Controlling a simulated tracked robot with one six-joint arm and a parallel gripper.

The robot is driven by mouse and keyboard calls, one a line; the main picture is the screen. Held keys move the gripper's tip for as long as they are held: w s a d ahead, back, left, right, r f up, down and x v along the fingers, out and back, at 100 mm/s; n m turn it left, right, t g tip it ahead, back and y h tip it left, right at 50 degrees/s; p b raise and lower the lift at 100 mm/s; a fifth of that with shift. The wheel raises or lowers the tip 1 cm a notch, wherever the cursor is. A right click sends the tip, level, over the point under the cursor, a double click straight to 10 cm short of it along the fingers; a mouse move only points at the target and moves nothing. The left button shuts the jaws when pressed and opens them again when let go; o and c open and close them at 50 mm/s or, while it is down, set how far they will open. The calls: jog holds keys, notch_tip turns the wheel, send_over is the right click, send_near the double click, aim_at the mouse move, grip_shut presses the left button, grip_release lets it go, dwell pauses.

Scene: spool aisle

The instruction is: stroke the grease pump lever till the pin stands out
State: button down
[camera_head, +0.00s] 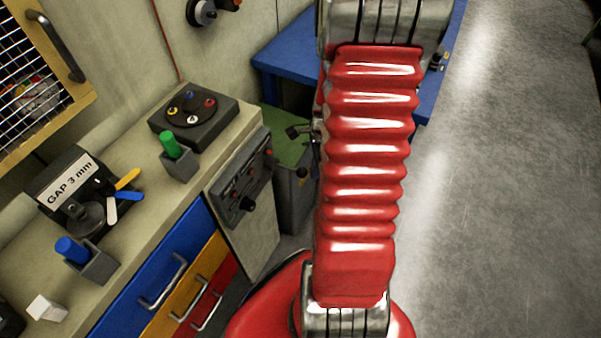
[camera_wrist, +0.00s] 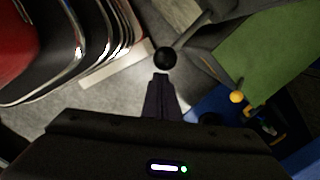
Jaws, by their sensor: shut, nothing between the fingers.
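In the wrist view, a lever with a black ball knob (camera_wrist: 165,59) sits just past the tips of my gripper (camera_wrist: 161,80). Its grey rod runs up and to the right. My gripper's fingers are shut together and empty, pointing at the knob; I cannot tell whether they touch it. My arm hides part of this area. I cannot make out the pin.
A workbench with drawers (camera_head: 160,285) fills the left, carrying a green-handled holder (camera_head: 180,164), a GAP 3 mm block (camera_head: 70,182) and a blue-handled holder (camera_head: 90,266). A control panel (camera_head: 241,187) is at its end. A blue table (camera_head: 290,50) stands behind. The right floor is clear.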

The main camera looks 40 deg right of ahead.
jog(key=shift+d+r, duration=0.1)
jog(key=shift+r, duration=0.05)
notch_tip(320, 180, up, 13)
jog(key=d, duration=0.1)
jog(key=shift+s+r, duration=0.2)
jog(key=shift+s, duration=0.25)
dwell(0.4)
dwell(1.2)
jog(key=w+a+f, duration=0.2)
jog(key=a+f, duration=0.1)
jog(key=shift+w+f, duration=0.15)
jog(key=shift+w, duration=0.05)
dwell(0.4)
